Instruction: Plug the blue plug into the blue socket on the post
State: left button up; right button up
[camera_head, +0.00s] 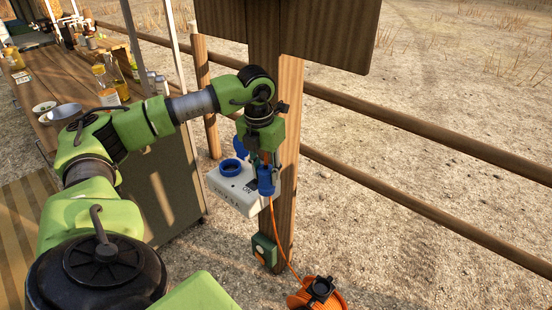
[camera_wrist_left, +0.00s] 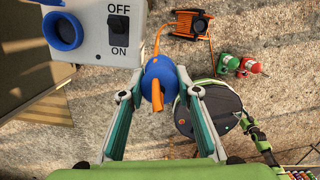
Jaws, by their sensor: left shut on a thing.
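A white box (camera_head: 231,197) with a blue socket (camera_head: 230,168) is on the wooden post. In the left wrist view the round blue socket (camera_wrist_left: 65,32) is at the upper left, beside an OFF/ON switch. My left gripper (camera_head: 264,170) points down just right of the socket, in front of the box. It is shut on the blue plug (camera_head: 266,184), which also shows between the fingers in the left wrist view (camera_wrist_left: 155,70). The plug is apart from the socket in that view. An orange cable (camera_head: 282,239) hangs from the plug. My right gripper is not in view.
The cable runs down to an orange reel (camera_head: 318,294) on the ground. A green box (camera_head: 264,250) is low on the post (camera_head: 284,215). A sign board (camera_head: 330,35) hangs above, and fence rails (camera_head: 430,125) run right. A counter (camera_head: 60,100) with bowls and bottles stands left.

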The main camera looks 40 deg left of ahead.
pick_arm(q)
jog(key=w+a+p, duration=0.2)
jog(key=a+p, duration=0.3)
jog(key=a, duration=1.5)
jog(key=shift+w+a, duration=0.15)
jog(key=shift+w, duration=0.1)
jog(key=shift+r, duration=0.1)
